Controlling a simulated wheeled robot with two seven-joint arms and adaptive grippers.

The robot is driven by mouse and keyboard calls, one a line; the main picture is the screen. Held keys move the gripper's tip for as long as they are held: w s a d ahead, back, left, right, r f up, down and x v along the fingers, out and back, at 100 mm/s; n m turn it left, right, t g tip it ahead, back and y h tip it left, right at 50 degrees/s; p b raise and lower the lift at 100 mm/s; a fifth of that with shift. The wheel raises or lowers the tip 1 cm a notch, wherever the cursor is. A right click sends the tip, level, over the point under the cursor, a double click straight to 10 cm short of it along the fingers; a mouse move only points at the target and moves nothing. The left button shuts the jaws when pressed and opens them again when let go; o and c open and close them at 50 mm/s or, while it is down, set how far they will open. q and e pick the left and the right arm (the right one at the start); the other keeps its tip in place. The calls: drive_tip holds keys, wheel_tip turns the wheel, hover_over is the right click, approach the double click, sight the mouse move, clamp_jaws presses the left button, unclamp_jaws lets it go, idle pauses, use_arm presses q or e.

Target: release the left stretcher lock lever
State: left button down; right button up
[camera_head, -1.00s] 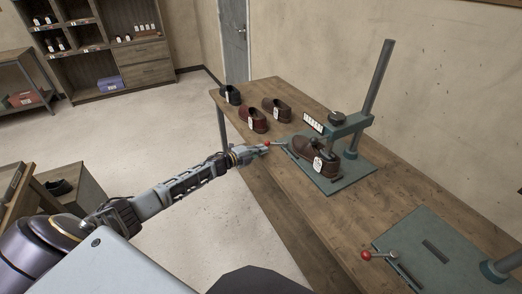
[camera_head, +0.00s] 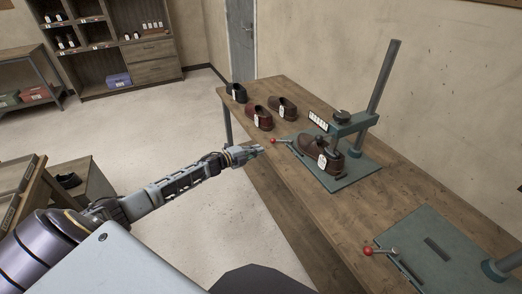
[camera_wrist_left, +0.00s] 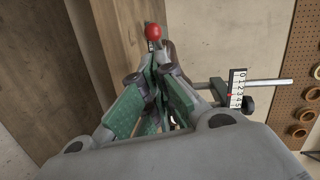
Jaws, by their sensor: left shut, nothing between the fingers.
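The left stretcher (camera_head: 345,180) is a green base plate with a post and clamp arm on the wooden bench. A dark brown shoe (camera_head: 322,155) with a white tag sits on it. Its lock lever (camera_head: 273,141) ends in a red knob and sticks out over the bench's left edge. The red knob also shows in the left wrist view (camera_wrist_left: 154,32), just beyond the fingertips. My left gripper (camera_head: 256,149) is shut and empty, just left of and slightly below the knob in the head view, with a small gap between them. My right gripper is out of view.
A second green stretcher (camera_head: 430,250) with a red-knobbed lever (camera_head: 367,251) stands nearer on the bench. Several tagged shoes (camera_head: 262,118) stand at the bench's far end. The floor left of the bench (camera_head: 215,230) is clear.

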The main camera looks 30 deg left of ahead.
use_arm(q)
drive_tip(key=s+a, duration=0.3)
drive_tip(key=s, duration=0.1)
drive_tip(key=shift+s+a+r, duration=0.35)
drive_tip(key=shift+r, duration=0.05)
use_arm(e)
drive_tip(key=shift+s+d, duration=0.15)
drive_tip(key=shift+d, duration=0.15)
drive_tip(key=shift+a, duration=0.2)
